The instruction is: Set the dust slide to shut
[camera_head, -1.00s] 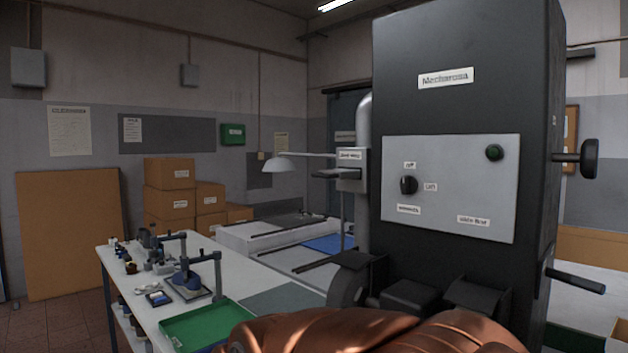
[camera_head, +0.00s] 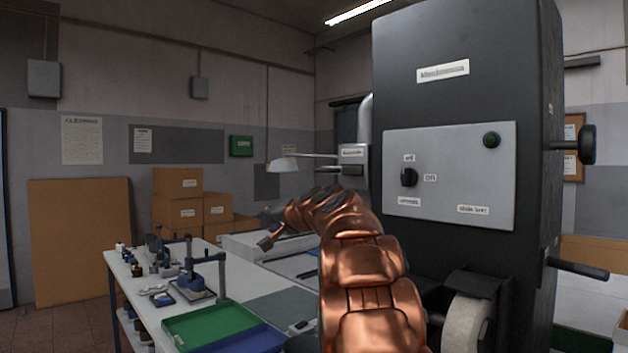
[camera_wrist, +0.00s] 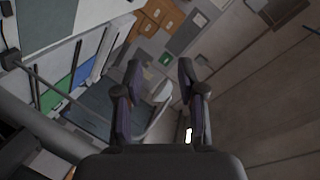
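The dust slide is a grey labelled box (camera_head: 354,153) on the silver duct (camera_head: 366,108), at the left side of the black machine. A dark flat plate (camera_head: 329,169) sticks out from the box to the left. The label is too blurred to read. My copper arm rises in front of the machine and bends left, just below the plate in the picture. My gripper (camera_head: 266,229) points left, below and left of the slide, apart from it. In the wrist view my gripper (camera_wrist: 159,78) has its two fingers spread with nothing between them. I cannot make out the slide there.
The machine's grey panel (camera_head: 450,175) carries a black knob and a green button. A white bench (camera_head: 262,295) at the lower left holds a green tray (camera_head: 208,322), a blue tray (camera_head: 250,340) and small bottles. A lamp (camera_head: 283,165) stands left of the slide. Cardboard boxes (camera_head: 178,205) are stacked behind.

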